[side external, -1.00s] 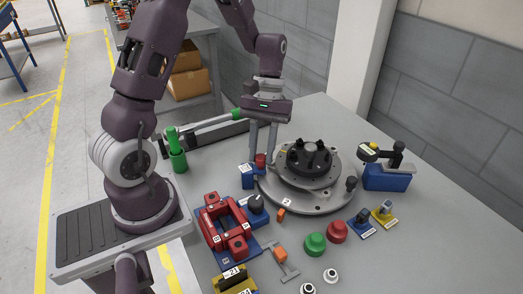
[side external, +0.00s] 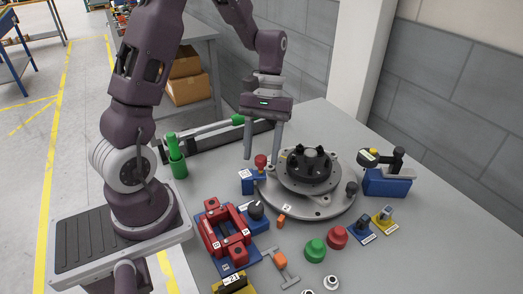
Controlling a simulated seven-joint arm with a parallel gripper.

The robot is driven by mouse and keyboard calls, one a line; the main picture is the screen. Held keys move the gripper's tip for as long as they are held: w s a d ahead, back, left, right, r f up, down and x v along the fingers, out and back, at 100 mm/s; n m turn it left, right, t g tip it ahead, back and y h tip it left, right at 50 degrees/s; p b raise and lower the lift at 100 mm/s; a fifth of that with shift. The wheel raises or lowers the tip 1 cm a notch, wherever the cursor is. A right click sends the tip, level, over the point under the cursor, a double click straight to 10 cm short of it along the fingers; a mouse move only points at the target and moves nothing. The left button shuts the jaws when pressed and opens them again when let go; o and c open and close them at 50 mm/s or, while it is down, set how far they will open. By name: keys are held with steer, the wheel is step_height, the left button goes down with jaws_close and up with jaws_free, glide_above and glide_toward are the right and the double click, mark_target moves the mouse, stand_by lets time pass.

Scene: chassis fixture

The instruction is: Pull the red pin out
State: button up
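The red pin (side external: 261,160) has a round red head and stands upright at a blue block (side external: 248,182) with a white label, beside the left edge of the round grey turntable (side external: 310,180). My gripper (side external: 262,152) points down above the block with its two grey fingers spread apart. The red head shows between the fingertips, with a gap on both sides in this view. Whether the fingers are in line with it in depth I cannot tell. The lower part of the pin is hard to make out.
A black hub (side external: 308,160) sits on the turntable. A blue clamp block (side external: 387,181) with a black handle stands to the right. A red frame (side external: 222,232), a green knob (side external: 315,248) and a red knob (side external: 337,237) are in front. A green-handled bar lies behind.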

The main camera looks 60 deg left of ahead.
steer(key=v, duration=0.7)
steer(key=s+d+r+m+t+y, duration=0.1)
steer(key=s+d+r+m+t, duration=0.3)
steer(key=s, duration=0.3)
steer(key=s+d+r+m+t+y, duration=0.2)
steer(key=s+d+r+m+t, duration=0.2)
steer(key=s, duration=0.4)
steer(key=shift+d+r+m+t, duration=0.4)
steer(key=shift+d+m, duration=0.1)
steer(key=shift+d, duration=0.55)
